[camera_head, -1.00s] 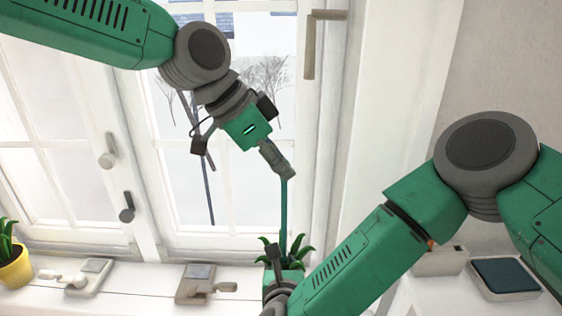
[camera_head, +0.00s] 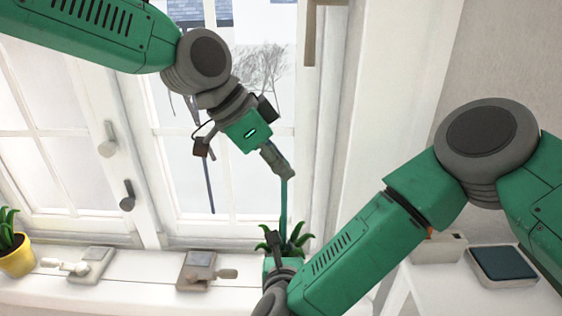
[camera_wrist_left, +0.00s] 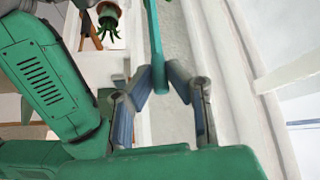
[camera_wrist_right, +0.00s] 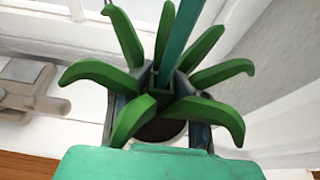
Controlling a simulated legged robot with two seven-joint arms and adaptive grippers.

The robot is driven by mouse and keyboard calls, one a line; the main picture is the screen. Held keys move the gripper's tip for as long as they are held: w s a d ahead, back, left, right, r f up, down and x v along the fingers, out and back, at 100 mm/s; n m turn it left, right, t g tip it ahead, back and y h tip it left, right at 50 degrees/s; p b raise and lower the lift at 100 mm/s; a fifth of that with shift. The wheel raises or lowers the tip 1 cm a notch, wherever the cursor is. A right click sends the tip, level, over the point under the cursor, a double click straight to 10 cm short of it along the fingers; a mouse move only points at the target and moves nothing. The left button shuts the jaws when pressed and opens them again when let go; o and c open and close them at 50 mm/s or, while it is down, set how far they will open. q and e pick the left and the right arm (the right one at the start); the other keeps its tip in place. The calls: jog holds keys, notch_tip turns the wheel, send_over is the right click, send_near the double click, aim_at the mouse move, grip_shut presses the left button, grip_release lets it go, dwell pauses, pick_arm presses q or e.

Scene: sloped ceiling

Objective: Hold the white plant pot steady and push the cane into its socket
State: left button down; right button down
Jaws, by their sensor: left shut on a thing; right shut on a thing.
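My left gripper (camera_head: 284,174) is shut on the green cane (camera_head: 284,208), which hangs nearly upright below it. The left wrist view also shows the cane (camera_wrist_left: 153,38) between the fingers. The cane runs down into the middle of a leafy green plant (camera_head: 287,241). My right gripper (camera_wrist_right: 160,108) is at the plant's base, with a finger on either side, shut on the pot. Leaves and the gripper's green palm hide nearly all of the pot, so its white side does not show.
The plant stands by a white window sill (camera_head: 130,290). A dark-topped tray (camera_head: 503,265) lies on a white surface at right. Window panes rise close behind.

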pick_arm(q)
jog(key=shift+f, duration=0.75)
jog(key=c, duration=1.5)
grip_release()
jog(key=shift+o, duration=0.2)
jog(key=shift+r, duration=0.15)
jog(key=v, duration=1.1)
jog(key=shift+a+r, duration=0.25)
jog(key=shift+a, duration=0.05)
jog(key=shift+s, duration=0.1)
